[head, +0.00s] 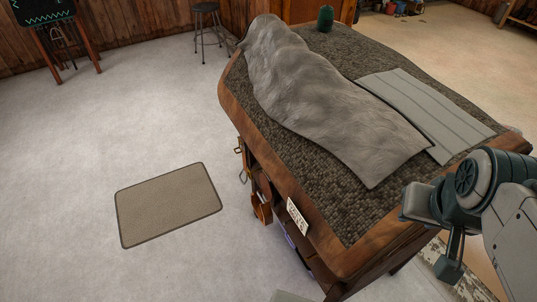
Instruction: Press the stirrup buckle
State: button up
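I cannot make out a stirrup buckle for certain in the head view. Small brown and metal items (262,209) hang along the left side of the wooden table, too small to identify. A metal ring-like piece (243,176) hangs further back on that side. My arm shows at the right edge, beside the table's near right corner. No gripper fingers can be made out in this view.
The wooden table (234,104) has a dark woven top bearing a crumpled grey cloth (330,105), a flat grey pad (425,112) and a green container (325,18). A sign (297,216) sits on its side.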

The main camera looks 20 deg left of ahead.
aim_at(249, 173)
jog(key=u, duration=1.15)
